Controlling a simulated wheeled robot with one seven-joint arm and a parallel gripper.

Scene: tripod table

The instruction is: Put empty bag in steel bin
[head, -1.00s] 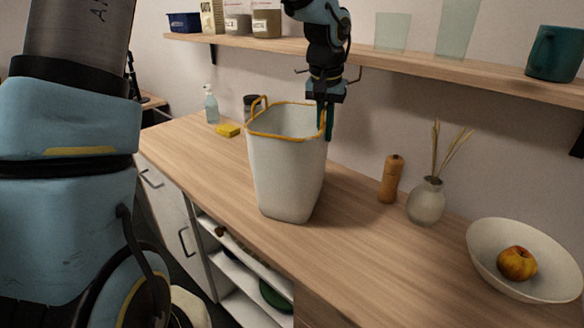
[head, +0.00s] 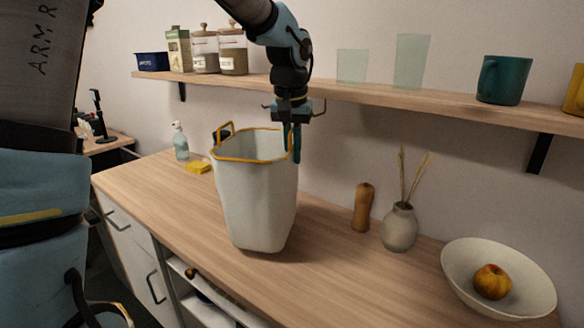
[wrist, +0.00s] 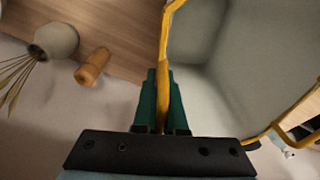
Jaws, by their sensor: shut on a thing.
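The empty bag (head: 255,200) is pale grey-white with a yellow-orange rim and handles. It is upright and open at the top, at the wooden counter. I cannot tell whether its base touches the counter. My gripper (head: 292,150) points down at the bag's back right rim and is shut on it. In the wrist view, the green fingers of my gripper (wrist: 162,80) pinch the yellow rim, and the bag's bare inside (wrist: 235,65) shows to the right. I see no steel bin in either view.
A wooden pepper mill (head: 363,208), a vase (head: 399,230) with dry stalks and a bowl (head: 455,275) with an apple stand right of the bag. A yellow sponge (head: 198,168) and spray bottle (head: 181,142) are left. A shelf (head: 330,92) with jars and glasses runs behind my arm.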

